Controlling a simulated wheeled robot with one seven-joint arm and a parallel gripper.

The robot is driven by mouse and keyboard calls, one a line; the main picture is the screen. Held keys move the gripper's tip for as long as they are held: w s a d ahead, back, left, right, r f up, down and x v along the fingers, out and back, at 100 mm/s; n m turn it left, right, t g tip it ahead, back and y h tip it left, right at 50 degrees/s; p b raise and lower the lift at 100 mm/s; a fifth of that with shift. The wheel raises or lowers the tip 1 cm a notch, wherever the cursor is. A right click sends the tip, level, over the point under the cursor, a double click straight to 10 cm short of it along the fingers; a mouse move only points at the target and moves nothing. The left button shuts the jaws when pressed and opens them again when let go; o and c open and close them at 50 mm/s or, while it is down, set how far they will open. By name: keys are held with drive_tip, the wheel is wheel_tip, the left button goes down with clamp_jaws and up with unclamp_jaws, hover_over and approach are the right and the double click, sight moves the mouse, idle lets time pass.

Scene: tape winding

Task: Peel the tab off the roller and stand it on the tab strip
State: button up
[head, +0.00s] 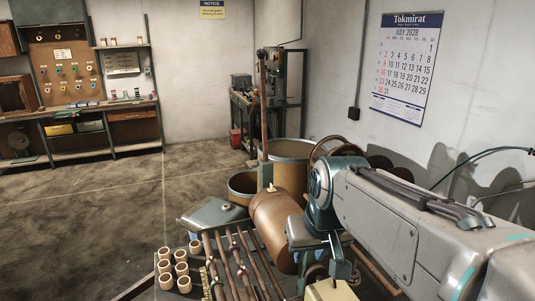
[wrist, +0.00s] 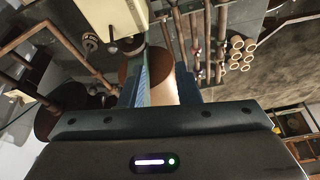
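The roller (head: 274,215) is a copper-brown cylinder lying tilted in the middle of the machine in the head view. My gripper (head: 320,266) points down just right of the roller's near end. I cannot make out the tab on the roller. I cannot pick out the tab strip for certain in either view.
Several brown rods (head: 238,262) run left of the roller, beside a cluster of cream tubes (head: 172,268). A cream box (head: 331,291) sits below my gripper. Large drums (head: 291,165) stand behind the roller. The floor (head: 90,215) at left is clear.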

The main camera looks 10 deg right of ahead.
drive_tip(key=w+r, duration=0.3)
drive_tip(key=w, duration=0.5)
drive_tip(key=w+r, duration=0.3)
drive_tip(key=w, duration=0.6)
drive_tip(key=n+b, duration=0.2)
approach(271, 184)
drive_tip(key=p+x, duration=0.1)
drive_tip(key=x, duration=0.7)
drive_tip(key=shift+f, duration=0.4)
clamp_jaws()
drive_tip(key=shift+y, duration=0.3)
drive_tip(key=shift+r+p, duration=0.15)
drive_tip(key=shift+p, duration=0.15)
drive_tip(key=shift+d+r+p, duration=0.1)
drive_tip(key=shift+r+p, duration=2.05)
drive_tip(key=shift+r, duration=0.35)
